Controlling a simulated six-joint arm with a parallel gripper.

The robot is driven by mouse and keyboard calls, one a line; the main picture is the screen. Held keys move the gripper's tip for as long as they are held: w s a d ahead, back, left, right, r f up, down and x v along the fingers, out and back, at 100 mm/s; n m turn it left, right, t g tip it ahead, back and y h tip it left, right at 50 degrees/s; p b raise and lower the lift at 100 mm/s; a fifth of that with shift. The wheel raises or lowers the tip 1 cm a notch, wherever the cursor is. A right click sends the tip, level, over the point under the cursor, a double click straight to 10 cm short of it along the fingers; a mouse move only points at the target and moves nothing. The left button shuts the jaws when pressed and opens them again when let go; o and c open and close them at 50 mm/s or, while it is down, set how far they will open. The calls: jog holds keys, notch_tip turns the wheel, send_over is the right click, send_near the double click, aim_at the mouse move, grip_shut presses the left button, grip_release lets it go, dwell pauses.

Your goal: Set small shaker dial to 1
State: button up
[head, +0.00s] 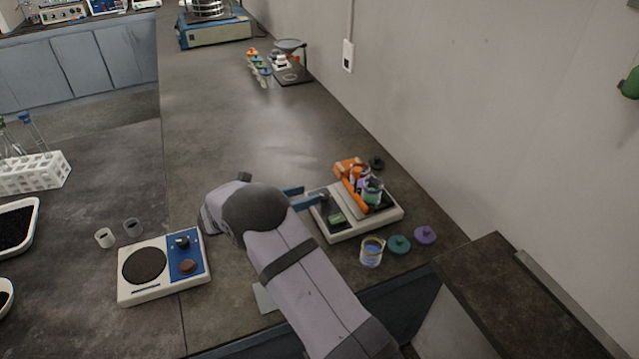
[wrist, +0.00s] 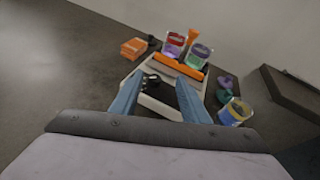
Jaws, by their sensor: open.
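The small shaker (head: 336,233) is a low pale box at the right of the bench, with jars held under an orange bar on its top. It also shows in the wrist view (wrist: 156,104). My gripper (head: 314,192) is open, its two blue fingers reaching over the shaker's near-left panel. In the wrist view my gripper (wrist: 160,77) has a dark knob, apparently the dial (wrist: 151,79), close to its left fingertip. I cannot tell whether they touch. The dial's marks and setting are too small to read. My arm and fingers hide part of the panel.
An open jar (head: 371,253), a green lid (head: 399,245) and a purple lid (head: 425,235) lie right of the shaker. An orange box (head: 347,166) is behind it. A blue-panelled device (head: 164,268) with its own knob stands left of my arm.

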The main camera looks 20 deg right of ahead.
aim_at(323, 197)
jog(key=shift+a+f+m+y, duration=0.2)
jog(key=shift+f+m, duration=0.25)
jog(key=shift+f, duration=0.05)
jog(key=shift+a+f+m+y, duration=0.15)
jog(key=shift+f+m+y, duration=0.05)
jog(key=shift+f+m, duration=0.3)
jog(key=shift+d, duration=0.15)
jog(key=shift+p+x, duration=1)
jog(key=shift+x, duration=2.5)
jog(key=c, duration=1.1)
jog(key=shift+o, duration=0.2)
